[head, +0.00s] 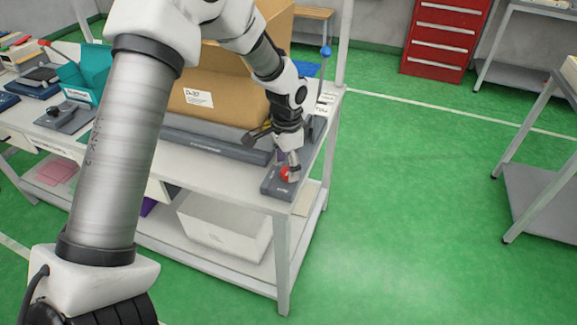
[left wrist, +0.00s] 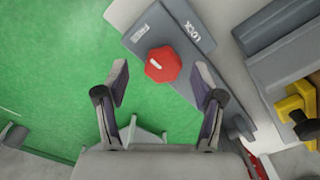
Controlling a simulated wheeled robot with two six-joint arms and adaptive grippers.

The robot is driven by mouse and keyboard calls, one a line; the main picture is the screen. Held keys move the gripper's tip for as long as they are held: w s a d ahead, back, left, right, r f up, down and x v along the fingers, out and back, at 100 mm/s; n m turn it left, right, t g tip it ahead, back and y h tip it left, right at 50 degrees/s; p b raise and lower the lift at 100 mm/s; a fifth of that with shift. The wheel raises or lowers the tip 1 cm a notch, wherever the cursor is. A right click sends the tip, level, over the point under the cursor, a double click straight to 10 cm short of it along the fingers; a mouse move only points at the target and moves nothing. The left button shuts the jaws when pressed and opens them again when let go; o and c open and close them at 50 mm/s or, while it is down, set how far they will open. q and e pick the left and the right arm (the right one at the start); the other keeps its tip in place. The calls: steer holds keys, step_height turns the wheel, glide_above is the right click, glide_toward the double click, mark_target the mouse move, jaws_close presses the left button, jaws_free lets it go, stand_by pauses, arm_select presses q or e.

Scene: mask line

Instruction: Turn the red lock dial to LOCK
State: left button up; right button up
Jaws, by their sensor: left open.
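The red lock dial (head: 288,174) sits on a dark grey plate (head: 273,188) at the near right corner of the white table. In the left wrist view the red dial (left wrist: 163,64) is a faceted knob with a short white mark, and the plate (left wrist: 186,55) carries the words FREE and LOCK. My left gripper (head: 290,170) is over the dial. In the left wrist view its two fingers (left wrist: 161,82) are apart, with the dial just beyond and between the tips. I cannot tell whether they touch it. My right gripper is out of view.
A cardboard box (head: 225,95) stands on a dark base behind the plate. A blue-topped lever (head: 325,52) stands at the table's right end. A white bin (head: 225,228) is on the lower shelf. Green floor (head: 420,200) is clear to the right.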

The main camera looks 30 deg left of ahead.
arm_select(q)
steer(key=shift+w+f, duration=0.25)
steer(key=shift+f, duration=0.35)
steer(key=shift+w+f, duration=0.25)
steer(key=shift+f, duration=0.3)
steer(key=shift+s+r, duration=0.2)
steer(key=shift+s, duration=0.1)
steer(key=shift+r, duration=0.1)
steer(key=c, duration=1.2)
steer(key=shift+o, duration=0.2)
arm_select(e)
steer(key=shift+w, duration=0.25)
